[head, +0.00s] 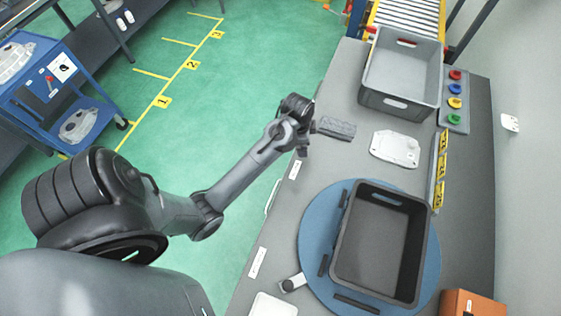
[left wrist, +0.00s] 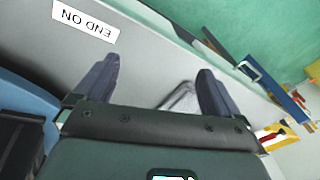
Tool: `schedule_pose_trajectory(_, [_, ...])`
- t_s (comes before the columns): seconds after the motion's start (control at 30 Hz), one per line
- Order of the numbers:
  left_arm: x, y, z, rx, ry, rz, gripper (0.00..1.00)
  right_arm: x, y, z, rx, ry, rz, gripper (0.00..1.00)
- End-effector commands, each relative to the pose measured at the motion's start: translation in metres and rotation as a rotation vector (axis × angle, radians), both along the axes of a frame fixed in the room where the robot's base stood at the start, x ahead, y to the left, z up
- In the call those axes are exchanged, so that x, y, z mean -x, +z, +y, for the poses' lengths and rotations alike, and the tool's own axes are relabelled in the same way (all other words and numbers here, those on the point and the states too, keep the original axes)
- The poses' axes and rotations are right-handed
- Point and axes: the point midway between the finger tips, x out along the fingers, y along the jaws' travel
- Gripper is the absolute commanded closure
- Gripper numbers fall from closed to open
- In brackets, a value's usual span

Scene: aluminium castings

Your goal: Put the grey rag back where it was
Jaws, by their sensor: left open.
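A dark grey, ridged flat piece, which looks like the grey rag (head: 337,128), lies on the grey workbench (head: 270,235) near its left edge. My left gripper (head: 306,142) is at the bench's left edge, just left of the rag and apart from it. In the left wrist view my left gripper (left wrist: 157,92) is open, with its two dark fingers spread. A pale grey shape (left wrist: 178,98) shows between the fingers; I cannot tell what it is. My right gripper is not in view.
A black crate (head: 423,255) stands on a blue round plate (head: 312,225). A grey crate (head: 425,95) stands at the back beside coloured buttons (head: 455,90). A pale casting (head: 395,149) lies right of the rag. A blue cart (head: 85,75) stands at the left.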

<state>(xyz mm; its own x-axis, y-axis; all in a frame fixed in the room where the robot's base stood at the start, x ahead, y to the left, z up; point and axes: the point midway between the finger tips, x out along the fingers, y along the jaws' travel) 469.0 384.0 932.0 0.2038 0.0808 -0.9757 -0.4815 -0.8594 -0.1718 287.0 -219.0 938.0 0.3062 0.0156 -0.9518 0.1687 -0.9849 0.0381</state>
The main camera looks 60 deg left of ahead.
Motion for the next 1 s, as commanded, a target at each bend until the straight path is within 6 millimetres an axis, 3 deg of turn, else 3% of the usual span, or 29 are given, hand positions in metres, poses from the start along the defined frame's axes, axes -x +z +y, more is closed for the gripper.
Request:
schedule_pose_trajectory(0.03, [0.025, -0.009, -0.018, -0.016, 0.031, -0.006, 0.03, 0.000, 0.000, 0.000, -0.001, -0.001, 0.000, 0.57])
schedule_pose_trajectory(0.2, [0.089, -0.015, -0.078, 0.009, 0.143, -0.064, 0.03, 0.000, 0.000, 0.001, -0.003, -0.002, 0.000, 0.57])
schedule_pose_trajectory(0.4, [0.148, -0.006, -0.134, 0.106, 0.248, -0.103, 0.03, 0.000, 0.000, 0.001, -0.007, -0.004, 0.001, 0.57])
schedule_pose_trajectory(0.5, [0.167, 0.000, -0.152, 0.149, 0.288, -0.110, 0.03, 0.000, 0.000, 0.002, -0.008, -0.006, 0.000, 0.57])
schedule_pose_trajectory(0.7, [0.182, 0.007, -0.166, 0.188, 0.322, -0.115, 0.03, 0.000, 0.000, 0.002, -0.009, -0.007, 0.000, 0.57])
schedule_pose_trajectory(1.0, [0.182, 0.008, -0.166, 0.189, 0.325, -0.116, 0.03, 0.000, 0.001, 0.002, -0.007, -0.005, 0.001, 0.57])
